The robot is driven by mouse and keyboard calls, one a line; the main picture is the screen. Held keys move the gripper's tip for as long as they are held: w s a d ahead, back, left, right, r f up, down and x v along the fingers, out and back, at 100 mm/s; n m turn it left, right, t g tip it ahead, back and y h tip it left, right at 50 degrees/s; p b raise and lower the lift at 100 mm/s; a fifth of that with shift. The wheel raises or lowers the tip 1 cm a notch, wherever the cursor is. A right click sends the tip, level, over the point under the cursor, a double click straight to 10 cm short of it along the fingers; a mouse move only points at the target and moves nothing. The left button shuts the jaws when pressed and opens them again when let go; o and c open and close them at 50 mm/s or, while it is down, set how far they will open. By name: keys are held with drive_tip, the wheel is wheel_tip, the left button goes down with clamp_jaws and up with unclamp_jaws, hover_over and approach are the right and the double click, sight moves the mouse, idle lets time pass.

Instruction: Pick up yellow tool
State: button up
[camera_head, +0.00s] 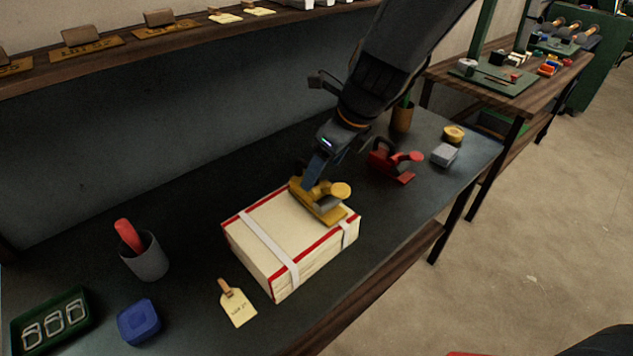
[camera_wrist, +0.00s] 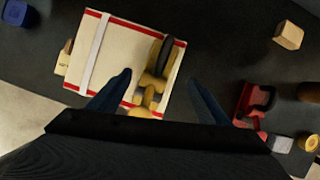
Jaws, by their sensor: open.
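The yellow tool (camera_head: 319,201) lies on top of a cream cloth stack (camera_head: 278,236) with red edges and white straps, near its back right corner. It has a dark handle and a round yellow knob. My gripper (camera_head: 314,172) is at the tool's back end in the head view; whether it touches cannot be told. In the wrist view the gripper (camera_wrist: 160,88) is open, its two blue fingers apart, with the yellow tool (camera_wrist: 153,75) between and beyond them. Part of the tool's back end is hidden by my gripper in the head view.
A red tool (camera_head: 395,162) and a grey block (camera_head: 444,155) stand to the right on the dark table (camera_head: 190,220). A grey cup (camera_head: 147,260), blue box (camera_head: 138,321), green tray (camera_head: 50,324) and tag (camera_head: 237,305) are to the left. A shelf (camera_head: 200,38) runs behind.

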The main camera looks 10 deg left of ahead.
sight(317, 187)
drive_tip(key=shift+w+a+f, duration=0.25)
drive_tip(key=shift+w+f, duration=0.05)
drive_tip(key=shift+f, duration=0.15)
drive_tip(key=shift+a+f, duration=0.2)
drive_tip(key=shift+f, duration=0.05)
drive_tip(key=b+x, duration=0.1)
drive_tip(key=x, duration=0.5)
drive_tip(key=shift+a+f+b, duration=0.15)
drive_tip(key=shift+f+b, duration=0.25)
clamp_jaws()
